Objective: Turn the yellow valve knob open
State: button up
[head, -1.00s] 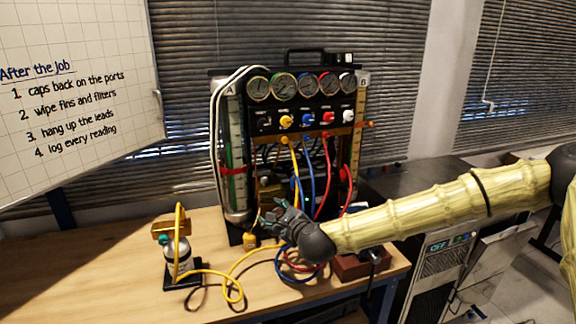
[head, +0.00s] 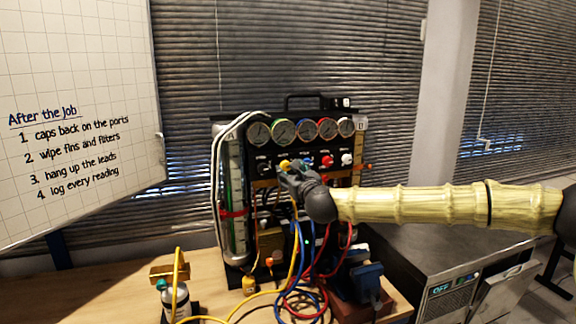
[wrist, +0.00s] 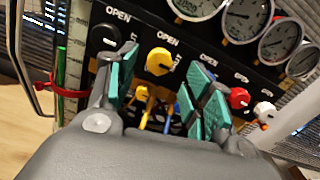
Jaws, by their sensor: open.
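The yellow valve knob (wrist: 159,62) is on the black panel of the gauge rig, under an OPEN label. In the head view it (head: 285,165) shows just left of my gripper's tip. My gripper (wrist: 165,85) is open, with its green-padded fingers to the left and right of the yellow knob in the wrist view. I cannot tell how far short of the panel the fingertips are. I see no finger touching the knob.
A red knob (wrist: 239,98) and a white knob (wrist: 264,111) sit to the right, a black knob (wrist: 104,38) to the left. Several gauges (head: 284,131) line the panel above. Yellow, blue and red hoses (head: 320,235) hang below. A small bottle (head: 175,299) stands on the bench.

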aim_at(287, 167)
jog(key=shift+p+x, duration=0.45)
jog(key=shift+x, duration=1.35)
jog(key=c, duration=1)
